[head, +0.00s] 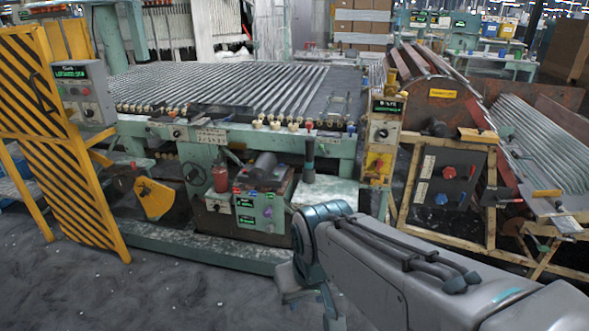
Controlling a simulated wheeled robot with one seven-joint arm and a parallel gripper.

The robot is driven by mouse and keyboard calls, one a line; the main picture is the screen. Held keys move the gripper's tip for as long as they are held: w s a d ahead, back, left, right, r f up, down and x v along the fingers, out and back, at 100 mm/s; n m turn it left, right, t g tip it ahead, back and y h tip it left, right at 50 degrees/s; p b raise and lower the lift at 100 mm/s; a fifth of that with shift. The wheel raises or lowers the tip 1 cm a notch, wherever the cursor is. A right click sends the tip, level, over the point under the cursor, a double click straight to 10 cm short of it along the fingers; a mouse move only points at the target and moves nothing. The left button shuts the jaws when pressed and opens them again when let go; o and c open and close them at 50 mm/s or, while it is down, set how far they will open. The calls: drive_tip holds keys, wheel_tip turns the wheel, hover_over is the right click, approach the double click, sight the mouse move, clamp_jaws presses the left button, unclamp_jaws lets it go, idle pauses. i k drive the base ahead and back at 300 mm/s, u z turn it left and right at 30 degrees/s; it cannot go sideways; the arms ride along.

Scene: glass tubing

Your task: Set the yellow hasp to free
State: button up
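I cannot tell for sure which part is the yellow hasp. A yellow plate with a red knob (378,166) is on the narrow control column right of the tube bed. Its setting is too small to read. My arm enters from the lower right and bends down at a teal joint in the lower middle. Grey parts at its far end show below the joint, in front of the machine's base. Whether my gripper is among them is unclear, and no fingertips can be made out. Nothing of my arm touches the column.
A yellow-black striped gate (60,150) stands at the left. The green machine (262,136) carries a bed of glass tubes (235,88). A wooden-framed stand with a dark panel (440,185) is at the right. Grey floor (110,295) is clear at the lower left.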

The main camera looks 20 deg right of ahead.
sight(373, 182)
drive_tip(key=u, duration=0.15)
drive_tip(key=i, duration=1.35)
drive_tip(key=z, duration=0.75)
